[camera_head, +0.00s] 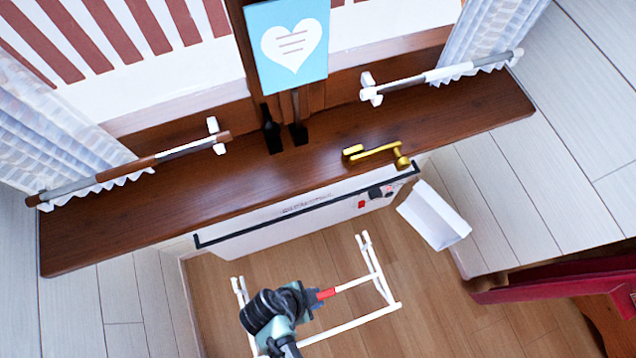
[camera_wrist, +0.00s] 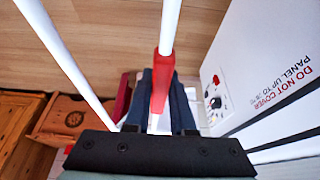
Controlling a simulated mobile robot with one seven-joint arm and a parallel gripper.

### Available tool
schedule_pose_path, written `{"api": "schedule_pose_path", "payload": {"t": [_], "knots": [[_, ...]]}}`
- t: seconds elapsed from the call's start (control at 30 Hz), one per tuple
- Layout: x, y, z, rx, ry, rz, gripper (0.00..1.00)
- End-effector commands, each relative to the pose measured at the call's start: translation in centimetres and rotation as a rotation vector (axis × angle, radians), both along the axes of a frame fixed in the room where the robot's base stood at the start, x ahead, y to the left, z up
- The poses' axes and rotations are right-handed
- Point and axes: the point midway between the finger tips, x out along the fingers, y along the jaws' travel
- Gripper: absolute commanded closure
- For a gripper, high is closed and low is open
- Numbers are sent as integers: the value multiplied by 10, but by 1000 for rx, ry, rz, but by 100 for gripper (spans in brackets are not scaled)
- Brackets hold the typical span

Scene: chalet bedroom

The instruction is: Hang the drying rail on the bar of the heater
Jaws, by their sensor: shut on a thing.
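The drying rail (camera_head: 360,320) is a white tube frame with upright hooked ends and a red grip section. My gripper (camera_head: 319,297) is shut on that red section (camera_wrist: 162,75), with a dark finger on each side in the wrist view. The rail is held over the floor, in front of the heater and apart from it. The heater (camera_head: 290,239) is a white panel below the window sill. Its dark bar (camera_head: 270,218) runs along the upper front edge. In the wrist view the heater (camera_wrist: 265,60) is at the right, with red and black lettering. My arm hides part of the rail.
The brown window sill (camera_head: 210,205) overhangs the heater, with a brass handle (camera_head: 378,154) at its edge. A white open box (camera_head: 433,216) stands right of the heater. Red furniture (camera_head: 560,272) is at the lower right. Wooden floor (camera_head: 430,320) lies clear between.

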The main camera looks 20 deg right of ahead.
Motion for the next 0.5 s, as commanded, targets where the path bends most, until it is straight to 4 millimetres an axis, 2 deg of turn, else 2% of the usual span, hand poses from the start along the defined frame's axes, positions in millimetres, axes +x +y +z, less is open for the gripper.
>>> {"api": "schedule_pose_path", "payload": {"t": [0.5], "knots": [[43,0,-1,0,-2,1,100]]}}
